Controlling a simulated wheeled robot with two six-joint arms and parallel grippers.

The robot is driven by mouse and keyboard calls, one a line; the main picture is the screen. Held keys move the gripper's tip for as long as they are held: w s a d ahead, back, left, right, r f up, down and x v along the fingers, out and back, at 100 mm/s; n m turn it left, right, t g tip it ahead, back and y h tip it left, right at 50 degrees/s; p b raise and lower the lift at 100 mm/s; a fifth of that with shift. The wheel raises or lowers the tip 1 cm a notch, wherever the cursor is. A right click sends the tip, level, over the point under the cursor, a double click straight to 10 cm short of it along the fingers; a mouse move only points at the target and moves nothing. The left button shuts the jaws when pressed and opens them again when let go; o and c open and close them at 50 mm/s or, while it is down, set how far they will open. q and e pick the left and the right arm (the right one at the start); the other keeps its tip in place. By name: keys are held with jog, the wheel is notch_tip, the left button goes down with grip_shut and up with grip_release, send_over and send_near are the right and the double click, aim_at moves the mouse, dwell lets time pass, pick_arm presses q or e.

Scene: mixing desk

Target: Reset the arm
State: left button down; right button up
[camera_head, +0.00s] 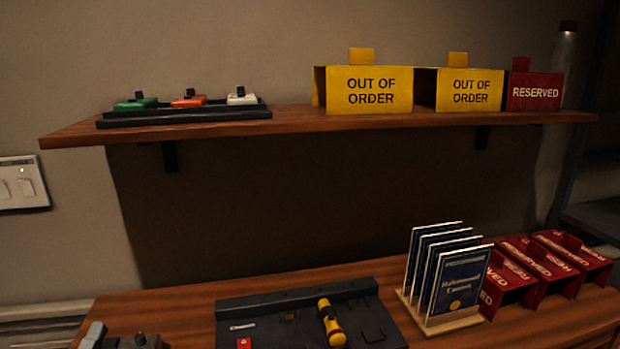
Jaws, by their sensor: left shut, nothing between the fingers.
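My left gripper (118,340) shows only in part at the bottom left corner, over the left end of the wooden desk (180,305). It is shut and empty. It is apart from the black tray on the desk, to the left of it. Most of my left arm is out of frame. My right gripper is not in view.
The black tray (262,303) holds a yellow-and-black tool (331,322). A card rack (455,321) and red RESERVED signs (520,272) stand at right. Above, a wall shelf (290,121) bears yellow OUT OF ORDER signs (369,89) and a black holder (180,114).

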pick_arm(q)
jog(key=s+a+f+n+g+y, duration=0.2)
jog(key=f+n+g, duration=0.1)
jog(key=f+n, duration=0.1)
jog(key=s+a+f+n+g+y, duration=0.1)
jog(key=s+f+n+g+y, duration=0.1)
jog(key=f+n, duration=0.3)
jog(key=s+a+f+n+g+y, duration=0.2)
jog(key=f+n+g, duration=0.2)
jog(key=f+n, duration=0.1)
jog(key=shift+a+f+y, duration=0.25)
jog(key=shift+a+y, duration=0.05)
jog(key=shift+a, duration=0.05)
jog(key=s+d+f+n+g+h, duration=0.3)
jog(key=s+d+f+g, duration=0.15)
jog(key=s+f, duration=0.25)
jog(key=s+d+f+n+g+h, duration=0.2)
jog(key=s+d+f+n+g, duration=0.15)
jog(key=s+f+g, duration=0.35)
jog(key=s+d+x, duration=0.1)
jog(key=s+x, duration=0.1)
jog(key=x, duration=1)
jog(key=s+d+f+x, duration=0.1)
jog(key=x, duration=1)
jog(key=s+f, duration=1.6)
jog(key=shift+d+h, duration=0.3)
jog(key=shift+d, duration=0.1)
